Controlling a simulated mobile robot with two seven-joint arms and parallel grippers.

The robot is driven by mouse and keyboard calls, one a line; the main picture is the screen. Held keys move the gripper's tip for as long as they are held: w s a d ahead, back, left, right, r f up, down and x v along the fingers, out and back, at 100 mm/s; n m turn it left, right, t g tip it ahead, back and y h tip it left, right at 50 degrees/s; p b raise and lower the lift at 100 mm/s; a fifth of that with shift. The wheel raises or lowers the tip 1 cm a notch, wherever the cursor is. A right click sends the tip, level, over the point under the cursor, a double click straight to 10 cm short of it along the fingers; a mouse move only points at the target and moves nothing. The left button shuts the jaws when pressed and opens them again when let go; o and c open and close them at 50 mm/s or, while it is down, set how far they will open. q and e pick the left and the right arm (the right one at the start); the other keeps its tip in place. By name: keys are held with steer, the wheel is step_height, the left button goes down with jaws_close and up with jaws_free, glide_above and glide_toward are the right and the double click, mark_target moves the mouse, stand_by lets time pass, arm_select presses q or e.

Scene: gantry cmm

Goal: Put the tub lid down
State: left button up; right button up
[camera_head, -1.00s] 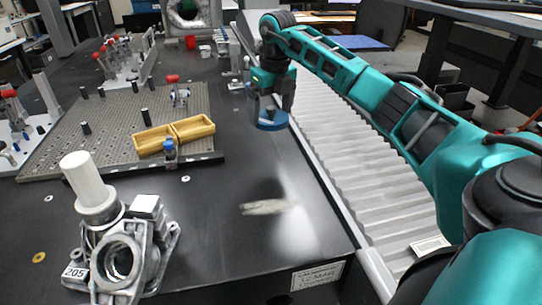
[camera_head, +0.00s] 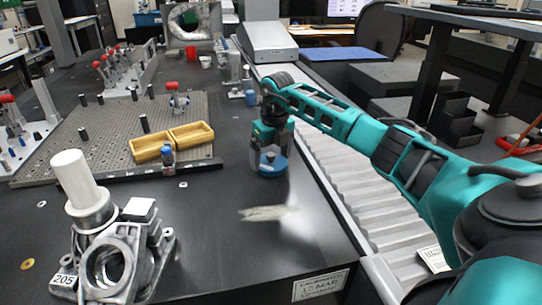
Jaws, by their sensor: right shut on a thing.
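The tub lid (camera_head: 272,169) is a round blue disc in the head view, right of the middle of the dark table top. My right gripper (camera_head: 270,154) points down over it and is shut on it. The lid looks level and is at or very close to the table surface; I cannot tell whether it touches. The gripper's fingers partly hide the lid's top. My left gripper is not in view.
A grey ribbed conveyor (camera_head: 335,170) runs along the table's right edge. A two-part wooden box (camera_head: 152,148) sits on the perforated plate (camera_head: 105,125) at left. A metal casting (camera_head: 115,265) stands at front left. The table around the lid is clear.

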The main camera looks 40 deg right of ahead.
mark_target(274, 159)
steer(key=o, duration=0.7)
steer(key=shift+f, duration=0.15)
arm_select(q)
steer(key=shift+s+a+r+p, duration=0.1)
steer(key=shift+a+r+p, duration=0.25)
steer(key=shift+p, duration=0.45)
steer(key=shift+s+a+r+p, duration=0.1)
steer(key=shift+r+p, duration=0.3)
steer(key=shift+p, duration=0.35)
arm_select(e)
step_height(274, 159, up, 12)
steer(key=s, duration=0.1)
steer(key=shift+s, duration=0.2)
steer(key=shift+a, duration=0.1)
